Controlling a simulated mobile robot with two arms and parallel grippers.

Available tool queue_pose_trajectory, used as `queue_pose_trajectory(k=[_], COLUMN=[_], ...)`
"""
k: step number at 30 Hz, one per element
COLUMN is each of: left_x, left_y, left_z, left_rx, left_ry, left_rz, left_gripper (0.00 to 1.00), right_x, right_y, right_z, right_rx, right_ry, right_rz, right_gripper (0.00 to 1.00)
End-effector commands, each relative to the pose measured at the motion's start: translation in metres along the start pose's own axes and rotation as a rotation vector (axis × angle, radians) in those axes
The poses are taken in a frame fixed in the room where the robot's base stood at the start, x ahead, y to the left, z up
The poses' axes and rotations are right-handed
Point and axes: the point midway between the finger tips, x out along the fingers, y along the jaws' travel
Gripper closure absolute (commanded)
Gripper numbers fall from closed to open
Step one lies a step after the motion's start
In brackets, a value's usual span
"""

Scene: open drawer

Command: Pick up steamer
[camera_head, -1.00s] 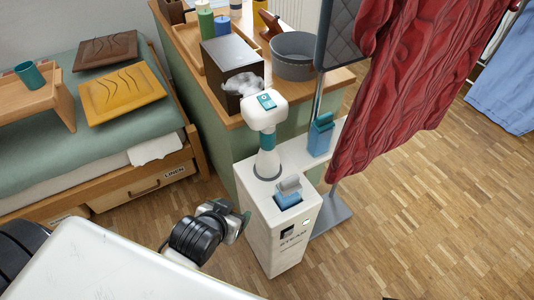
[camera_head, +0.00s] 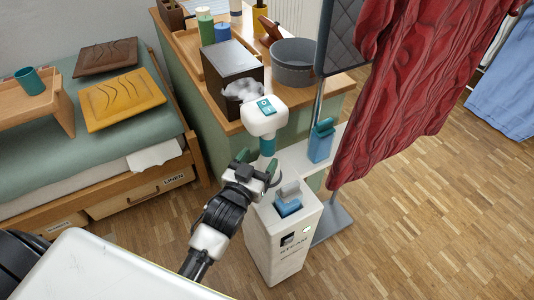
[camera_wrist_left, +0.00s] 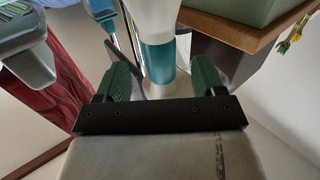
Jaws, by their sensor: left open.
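In the left wrist view the steamer's teal band (camera_wrist_left: 158,65) shows ahead, between the two green fingertips. My left gripper (camera_head: 257,165) is open at the steamer's handle, just below the band, and hides the lower handle in the head view. I cannot tell whether the fingers touch it. My right gripper is not in view.
A grey pot (camera_head: 295,62) and a dark box (camera_head: 232,76) stand on the wooden counter behind. A red garment (camera_head: 415,80) hangs to the right near a metal stand. A bed with trays (camera_head: 122,98) is at the left.

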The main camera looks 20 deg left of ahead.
Motion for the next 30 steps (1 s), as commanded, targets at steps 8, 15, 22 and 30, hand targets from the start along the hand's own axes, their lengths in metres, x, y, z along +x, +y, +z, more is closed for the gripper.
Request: queue_pose_trajectory(k=[8,15,22,30], left_x=[0.029,0.056,0.058,0.057], left_y=[0.001,0.001,0.001,0.001], left_z=[-0.001,-0.001,-0.001,-0.001], left_rx=[0.001,0.0,0.0,0.0], left_ry=[0.002,-0.002,-0.003,-0.003], left_rz=[0.0,0.0,0.0,0.0], left_gripper=[0.31,0.31,0.31,0.71], right_x=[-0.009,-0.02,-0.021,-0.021], right_y=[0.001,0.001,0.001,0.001], right_z=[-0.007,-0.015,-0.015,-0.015], right_rx=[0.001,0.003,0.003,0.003], right_ry=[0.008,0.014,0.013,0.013], right_rz=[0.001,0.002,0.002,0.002], right_gripper=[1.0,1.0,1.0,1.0])
